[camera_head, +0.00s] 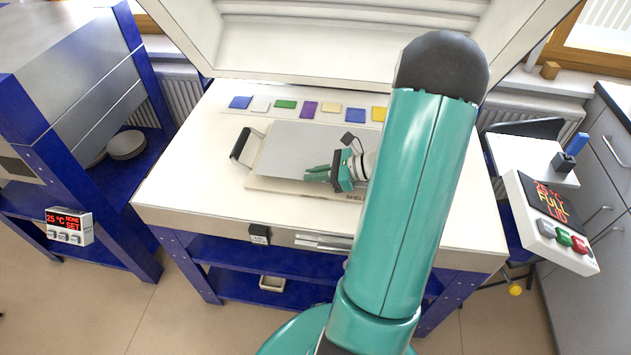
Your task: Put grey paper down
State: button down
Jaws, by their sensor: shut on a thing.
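The grey paper (290,143) is a flat grey sheet in the head view, over a pale board (262,185) marked "SHELF" on the white kiln table. My gripper (309,174) has teal fingers pointing left at the sheet's near edge. It is shut on the grey paper. The sheet looks close to level, but I cannot tell whether it touches the board. My teal arm hides the right part of the sheet and board.
A black handle (240,145) stands at the board's left. Several coloured tiles, including a purple one (308,109), line the back of the table under the raised white lid (300,50). A control box (552,220) reads "FULL LID" at right. The table's left front is clear.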

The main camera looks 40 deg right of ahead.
aim_at(316, 188)
jog(key=shift+d+f, duration=0.1)
jog(key=shift+f, duration=1.45)
jog(key=shift+f, duration=0.2)
jog(key=c, duration=1.5)
grip_release()
jog(key=shift+c, duration=0.2)
jog(key=shift+r, duration=0.1)
